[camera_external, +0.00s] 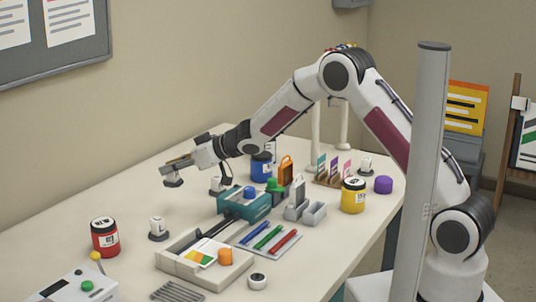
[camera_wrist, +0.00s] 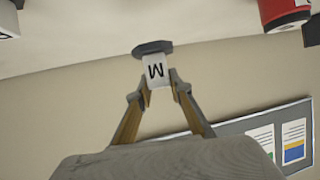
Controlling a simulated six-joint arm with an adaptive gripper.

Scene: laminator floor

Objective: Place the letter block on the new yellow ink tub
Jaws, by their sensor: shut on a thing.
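My gripper (camera_external: 176,164) is stretched out to the far left of the table and held above it. In the wrist view my gripper (camera_wrist: 160,86) has its two fingers shut on a white letter block (camera_wrist: 157,71). The block's black letter reads as M or W, and its dark round base (camera_wrist: 152,47) points away from the fingers. In the external view the dark base of the held block (camera_external: 173,182) hangs clear of the table. The yellow ink tub (camera_external: 353,197), with a black lid and white label, stands upright on the right part of the table, far from my gripper.
Other letter blocks stand at front left (camera_external: 158,228), beyond the teal device (camera_external: 244,205), and at back right (camera_external: 366,165). A red tub (camera_external: 105,240), a blue tub (camera_external: 262,168), a purple lid (camera_external: 383,185), a card rack and a pen tray crowd the table.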

